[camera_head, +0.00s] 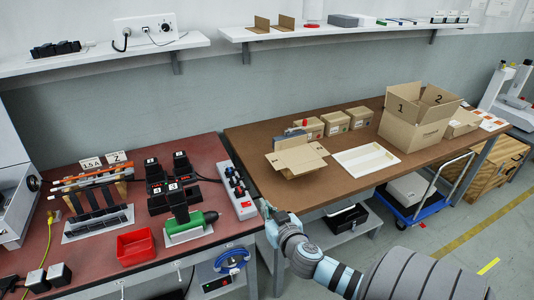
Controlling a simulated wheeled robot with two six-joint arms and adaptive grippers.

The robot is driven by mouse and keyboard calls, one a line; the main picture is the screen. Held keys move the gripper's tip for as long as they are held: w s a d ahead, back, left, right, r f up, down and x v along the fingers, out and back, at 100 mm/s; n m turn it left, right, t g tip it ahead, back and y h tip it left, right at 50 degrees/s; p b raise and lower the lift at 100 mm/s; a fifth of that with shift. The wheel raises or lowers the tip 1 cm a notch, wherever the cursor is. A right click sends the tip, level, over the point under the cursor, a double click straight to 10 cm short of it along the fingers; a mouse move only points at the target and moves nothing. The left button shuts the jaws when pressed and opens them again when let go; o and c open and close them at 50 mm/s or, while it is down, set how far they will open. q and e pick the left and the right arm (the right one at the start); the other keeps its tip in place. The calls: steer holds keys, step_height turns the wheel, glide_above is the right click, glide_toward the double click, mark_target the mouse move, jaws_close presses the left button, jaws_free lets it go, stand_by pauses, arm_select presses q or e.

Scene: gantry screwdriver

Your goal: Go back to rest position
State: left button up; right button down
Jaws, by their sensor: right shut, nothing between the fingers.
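My right gripper (266,207) is small in the picture, at the end of my blue-grey right arm, which comes in from the lower right. It is shut and empty, in front of the gap between the red workbench (225,236) and the brown table (262,167). It appears apart from the objects on both. My left gripper is not in view.
A red bin (135,246), black numbered holders (158,190) and a grey control box (241,203) stand on the workbench. An open carton (297,158), white tray (366,160) and large box (414,120) are on the brown table.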

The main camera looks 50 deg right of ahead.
stand_by(0.4)
steer(key=s+d+f+n+g+y, duration=0.1)
steer(key=s+f+n+g, duration=0.35)
steer(key=f, duration=0.75)
steer(key=s+f+n+g+y, duration=0.1)
steer(key=s+f+n+g, duration=0.1)
steer(key=s+f, duration=0.75)
steer(key=s+a+f+g+y, duration=0.1)
steer(key=s+a+f+g, duration=0.35)
steer(key=s+f, duration=0.85)
steer(key=s+a+f+m+g+y, duration=0.1)
steer(key=s+a+f+m, duration=0.1)
steer(key=s+a+f, duration=0.4)
steer(key=s+a, duration=0.4)
steer(key=a, duration=0.1)
steer(key=shift+a+f+g+y, duration=0.15)
steer(key=shift+f+g+y, duration=0.05)
steer(key=shift+g+y, duration=0.2)
steer(key=shift+s, duration=0.1)
